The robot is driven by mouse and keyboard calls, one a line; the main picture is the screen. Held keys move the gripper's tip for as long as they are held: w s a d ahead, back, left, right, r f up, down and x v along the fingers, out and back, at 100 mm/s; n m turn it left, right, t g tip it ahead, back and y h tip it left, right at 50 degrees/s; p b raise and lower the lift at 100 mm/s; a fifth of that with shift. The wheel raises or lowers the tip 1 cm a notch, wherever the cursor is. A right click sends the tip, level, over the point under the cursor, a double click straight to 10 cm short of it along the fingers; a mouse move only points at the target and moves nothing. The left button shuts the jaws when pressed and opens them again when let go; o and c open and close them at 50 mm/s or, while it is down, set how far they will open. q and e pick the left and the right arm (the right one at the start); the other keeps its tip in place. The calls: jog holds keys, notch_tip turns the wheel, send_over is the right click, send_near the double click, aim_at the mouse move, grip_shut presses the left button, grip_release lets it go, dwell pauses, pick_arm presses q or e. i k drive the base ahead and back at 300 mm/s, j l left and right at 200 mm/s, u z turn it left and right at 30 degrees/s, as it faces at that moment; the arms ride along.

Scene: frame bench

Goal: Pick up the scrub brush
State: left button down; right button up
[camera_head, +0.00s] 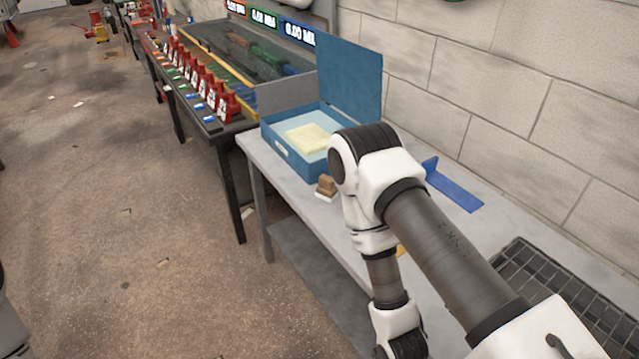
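A small brown block with a white underside (326,187), which looks like the scrub brush, sits on the grey bench (262,150) near its front edge, just in front of the blue box. My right arm reaches in from the right across the bench and bends down at its elbow, close to the right of the brush. Its wrist runs off the bottom edge, so my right gripper is out of the picture. My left gripper is not in view either.
An open blue box (276,147) with a raised lid holds a pale yellow item (307,138). A blue bracket (455,188) and a wire basket (560,290) lie along the wall side. A dark table (225,140) with red bottles stands beyond.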

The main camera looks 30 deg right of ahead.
aim_at(326, 190)
jog(key=i+j, duration=0.25)
jog(key=i+j+z, duration=0.15)
jog(key=z, duration=0.3)
jog(key=i+j+z, duration=0.5)
jog(key=z, duration=0.35)
jog(key=i+j+z, duration=0.1)
jog(key=j+z, duration=0.3)
